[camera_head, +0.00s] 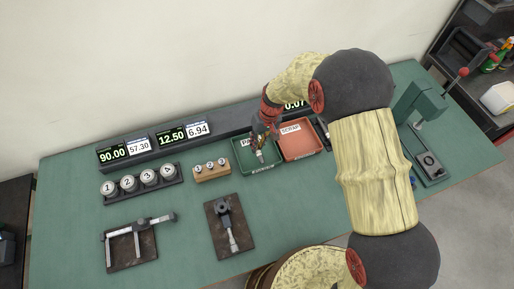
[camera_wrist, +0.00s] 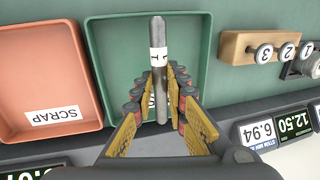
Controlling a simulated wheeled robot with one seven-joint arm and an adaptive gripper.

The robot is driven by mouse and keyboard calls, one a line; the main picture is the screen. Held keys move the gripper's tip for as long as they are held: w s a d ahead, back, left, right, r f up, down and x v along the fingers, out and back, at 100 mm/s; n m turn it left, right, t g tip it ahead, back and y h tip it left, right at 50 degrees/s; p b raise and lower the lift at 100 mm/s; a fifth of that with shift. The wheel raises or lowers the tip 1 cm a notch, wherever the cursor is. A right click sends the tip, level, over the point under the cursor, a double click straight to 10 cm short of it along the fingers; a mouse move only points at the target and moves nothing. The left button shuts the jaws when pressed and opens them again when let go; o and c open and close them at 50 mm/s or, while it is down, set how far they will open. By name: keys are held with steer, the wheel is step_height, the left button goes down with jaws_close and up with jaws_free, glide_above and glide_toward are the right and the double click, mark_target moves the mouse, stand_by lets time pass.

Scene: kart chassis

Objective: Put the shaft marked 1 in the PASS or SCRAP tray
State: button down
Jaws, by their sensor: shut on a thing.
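My gripper (camera_wrist: 161,85) is shut on a grey metal shaft (camera_wrist: 159,32) with a white label. The label's mark shows only in part, and I cannot read it surely. In the head view, my gripper (camera_head: 262,138) and the shaft (camera_head: 260,155) are over the green PASS tray (camera_head: 242,157). In the wrist view the shaft stands out in front of the PASS tray (camera_wrist: 112,45); whether it touches the floor I cannot tell. The PASS label is mostly hidden by my gripper. The red SCRAP tray (camera_head: 301,143) is beside it, also in the wrist view (camera_wrist: 40,80).
A wooden rack (camera_head: 212,173) with tags 1, 2 and 3 stands left of the PASS tray. Digital displays (camera_head: 172,136) line the back. A green press (camera_head: 420,105) stands right.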

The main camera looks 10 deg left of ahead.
steer(key=shift+w+a+f, duration=0.15)
steer(key=shift+w+f, duration=0.05)
steer(key=shift+f, duration=0.3)
steer(key=shift+d+x, duration=0.1)
steer(key=shift+x, duration=0.55)
steer(key=shift+d+x, duration=0.15)
steer(key=shift+x, duration=0.45)
steer(key=shift+w+f, duration=0.15)
steer(key=shift+w, duration=0.05)
steer(key=shift+f+b, duration=0.15)
steer(key=shift+b, duration=0.2)
steer(key=c, duration=2.1)
jaws_free()
steer(key=shift+o, duration=0.2)
steer(key=p+v, duration=0.1)
steer(key=v, duration=1.1)
steer(key=shift+r, duration=0.2)
steer(key=shift+s+r, duration=0.1)
